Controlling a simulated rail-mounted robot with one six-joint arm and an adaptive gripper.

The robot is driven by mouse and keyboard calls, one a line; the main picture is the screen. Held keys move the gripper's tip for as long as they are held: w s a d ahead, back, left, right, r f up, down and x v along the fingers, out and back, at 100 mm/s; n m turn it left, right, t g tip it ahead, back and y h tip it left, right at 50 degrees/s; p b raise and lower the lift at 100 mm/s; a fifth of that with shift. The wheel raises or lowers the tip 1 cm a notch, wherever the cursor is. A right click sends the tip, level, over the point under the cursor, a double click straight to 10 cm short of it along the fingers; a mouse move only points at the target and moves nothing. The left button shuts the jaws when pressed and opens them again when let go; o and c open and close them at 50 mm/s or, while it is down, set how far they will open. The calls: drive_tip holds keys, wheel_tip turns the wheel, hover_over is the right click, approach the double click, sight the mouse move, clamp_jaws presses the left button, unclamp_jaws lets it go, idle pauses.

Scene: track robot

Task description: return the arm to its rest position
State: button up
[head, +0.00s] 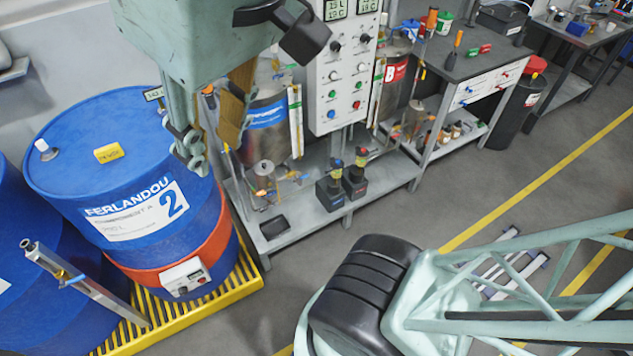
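A pale green housing (190,40) with a black block on its right side fills the top left of the head view; it looks like the end of my arm. Below it hang grey-green links that appear to be my gripper (190,148), in front of the blue drum's right edge. A brown slat-like piece (236,105) shows beside these links. I cannot tell whether it is part of the gripper or behind it. The view does not show whether the fingers are open or shut. A pale green lattice and black joint cover at the lower right look like mine.
A blue drum (75,180) marked 2 stands on a yellow grated pallet (245,277) at left, another beside it. A control panel (345,75) rises over a low grey bench (300,222) with tanks. A workbench (475,62) stands behind.

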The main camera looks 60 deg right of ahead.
wheel_tip(320, 180, down, 12)
drive_tip(key=b, duration=1)
drive_tip(key=shift+s, duration=0.45)
drive_tip(key=shift+f, duration=0.1)
